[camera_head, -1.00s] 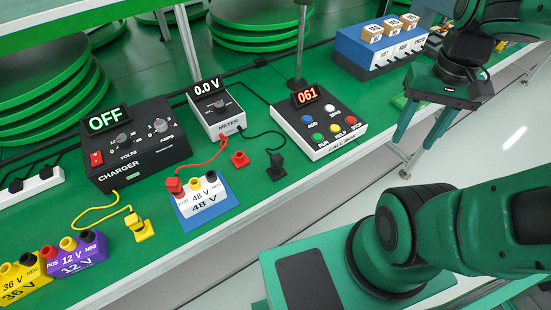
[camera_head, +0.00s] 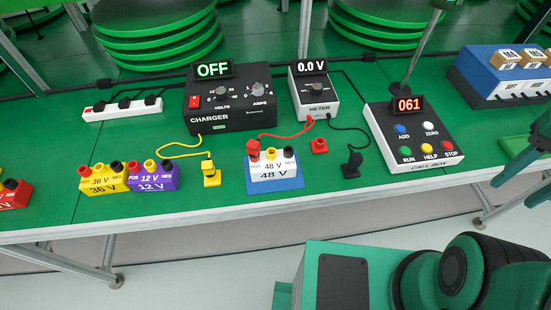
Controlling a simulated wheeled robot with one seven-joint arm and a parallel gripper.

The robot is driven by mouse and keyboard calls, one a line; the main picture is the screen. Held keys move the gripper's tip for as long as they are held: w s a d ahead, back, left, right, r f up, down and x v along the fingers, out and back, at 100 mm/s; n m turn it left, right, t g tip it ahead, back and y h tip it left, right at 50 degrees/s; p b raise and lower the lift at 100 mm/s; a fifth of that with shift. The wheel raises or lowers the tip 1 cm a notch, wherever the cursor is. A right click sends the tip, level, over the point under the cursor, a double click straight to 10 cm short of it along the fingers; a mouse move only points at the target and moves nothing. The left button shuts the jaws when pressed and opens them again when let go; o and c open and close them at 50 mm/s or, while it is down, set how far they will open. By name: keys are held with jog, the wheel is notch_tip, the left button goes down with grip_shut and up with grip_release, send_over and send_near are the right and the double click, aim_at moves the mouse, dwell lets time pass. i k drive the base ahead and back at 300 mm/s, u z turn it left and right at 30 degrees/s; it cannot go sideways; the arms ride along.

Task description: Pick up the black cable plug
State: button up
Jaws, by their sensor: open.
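The black cable plug (camera_head: 353,159) stands on the green bench, to the right of a small red block (camera_head: 319,146) and left of the call box (camera_head: 414,134). A black cable runs from it to the meter (camera_head: 314,92). I cannot tell whether its dark lower part is a separate holder. My gripper (camera_head: 517,192) is at the right edge, partly out of frame. Its two green fingers are apart, with nothing seen between them. It is well to the right of the plug, near the bench's front edge.
A red plug (camera_head: 253,148) sits at the red post of the white 48 V battery (camera_head: 273,171). A yellow plug (camera_head: 208,167) stands left of it. The charger (camera_head: 229,107) reads OFF and the meter 0.0 V. Bare bench lies in front of the black plug.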

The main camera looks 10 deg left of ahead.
aim_at(356, 160)
jog(key=u, duration=1.15)
jog(key=k, duration=0.6)
jog(key=z, duration=1.15)
